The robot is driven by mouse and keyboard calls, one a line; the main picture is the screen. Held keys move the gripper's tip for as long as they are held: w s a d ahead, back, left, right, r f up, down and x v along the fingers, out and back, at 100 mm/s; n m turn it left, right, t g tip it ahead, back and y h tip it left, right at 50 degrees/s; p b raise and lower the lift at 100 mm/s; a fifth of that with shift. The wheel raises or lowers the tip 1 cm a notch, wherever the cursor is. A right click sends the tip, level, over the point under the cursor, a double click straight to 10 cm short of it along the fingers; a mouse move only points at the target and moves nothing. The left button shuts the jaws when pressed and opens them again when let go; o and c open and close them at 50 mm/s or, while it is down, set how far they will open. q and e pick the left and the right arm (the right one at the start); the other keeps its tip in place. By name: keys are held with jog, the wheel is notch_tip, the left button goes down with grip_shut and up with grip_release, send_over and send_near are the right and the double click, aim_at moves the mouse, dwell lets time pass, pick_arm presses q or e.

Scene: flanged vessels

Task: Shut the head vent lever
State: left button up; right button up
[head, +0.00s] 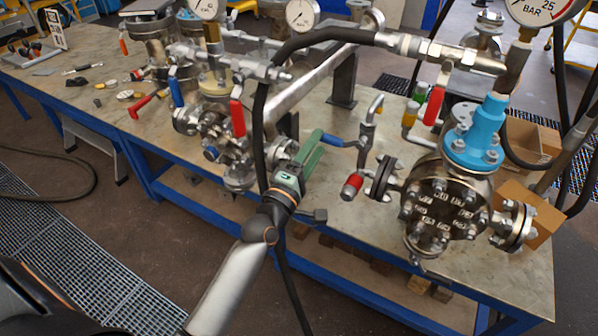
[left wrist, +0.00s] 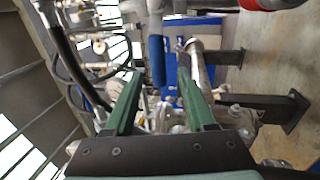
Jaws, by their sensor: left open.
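My left gripper (head: 312,148) has green fingers and is open and empty above the bench, between the two vessel groups. In the left wrist view, a blue lever (left wrist: 157,60) shows past and between the fingertips (left wrist: 160,82). In the head view, a blue lever (head: 340,141) lies just right of the fingers, by a small upright pipe; I see no contact. Another red lever (head: 237,118) hangs at the left vessel. I cannot tell which is the head vent lever.
Pressure gauges (head: 302,13) stand above the pipes. Loose small parts lie on the bench (head: 70,88) at the left. Cardboard boxes (head: 530,205) stand at right.

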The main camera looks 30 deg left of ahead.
pick_arm(q)
jog(key=s+f+b, duration=0.1)
jog(key=s, duration=0.8)
jog(key=shift+a+f, duration=0.15)
jog(key=shift+f, duration=0.25)
